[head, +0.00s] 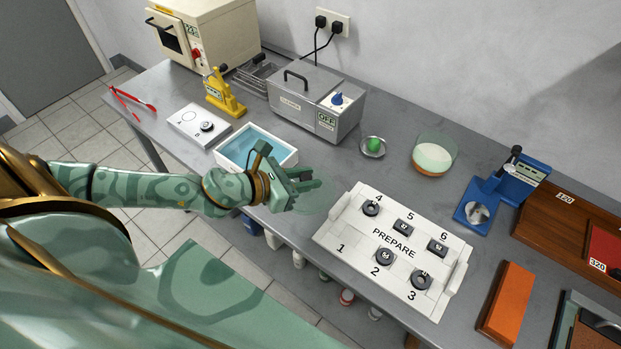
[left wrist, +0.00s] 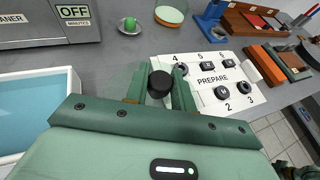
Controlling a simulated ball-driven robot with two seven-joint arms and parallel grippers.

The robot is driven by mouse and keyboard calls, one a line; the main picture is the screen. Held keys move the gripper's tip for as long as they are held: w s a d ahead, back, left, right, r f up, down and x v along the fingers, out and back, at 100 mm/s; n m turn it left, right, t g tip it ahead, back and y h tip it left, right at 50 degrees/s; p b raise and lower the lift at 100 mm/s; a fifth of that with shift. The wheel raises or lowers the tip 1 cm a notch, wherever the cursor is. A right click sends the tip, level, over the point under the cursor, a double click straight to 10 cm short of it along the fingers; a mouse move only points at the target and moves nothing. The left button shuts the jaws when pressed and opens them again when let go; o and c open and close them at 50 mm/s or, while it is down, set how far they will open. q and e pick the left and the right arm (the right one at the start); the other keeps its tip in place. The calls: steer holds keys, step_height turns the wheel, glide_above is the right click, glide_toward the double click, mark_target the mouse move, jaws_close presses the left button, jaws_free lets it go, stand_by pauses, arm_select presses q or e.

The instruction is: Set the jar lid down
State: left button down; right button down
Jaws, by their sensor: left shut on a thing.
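My left gripper (head: 306,186) reaches in over the bench, between the blue basin and the white PREPARE tray. In the left wrist view its fingers (left wrist: 159,88) are shut on a black knob (left wrist: 160,82), apparently that of the jar lid. A faint clear disc, apparently the glass lid (head: 316,206), shows by the fingers in the head view; its rim is hard to make out. It seems to be held above the bench, but its height is unclear. The open glass jar (head: 433,155) with pale contents stands at the back right.
The PREPARE tray (head: 352,238) holds several black pieces; place 1 is empty. The water basin (head: 285,158), grey cleaner (head: 305,105), small dish with a green item (head: 373,147) and blue press (head: 503,190) stand around. Bare bench (head: 345,172) lies between basin, dish and tray.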

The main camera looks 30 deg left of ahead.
arm_select(q)
steer(key=w+a+f+b, duration=0.1)
steer(key=w+f, duration=0.1)
steer(key=w+a+f+b, duration=0.1)
steer(key=w+f, duration=0.1)
steer(key=w+a+f+b, duration=0.1)
steer(key=w+f, duration=0.1)
steer(key=f, duration=0.1)
steer(key=shift+w, duration=0.35)
steer(key=shift+w+f+b, duration=0.1)
steer(key=shift+f+b, duration=0.5)
steer(key=shift+f, duration=0.9)
steer(key=shift+f, duration=0.2)
steer(key=c, duration=1.2)
jaws_free()
steer(key=shift+o, duration=0.2)
steer(key=shift+r, duration=0.1)
steer(key=shift+r, duration=0.15)
steer(key=p+v, duration=0.1)
steer(key=v, duration=1.1)
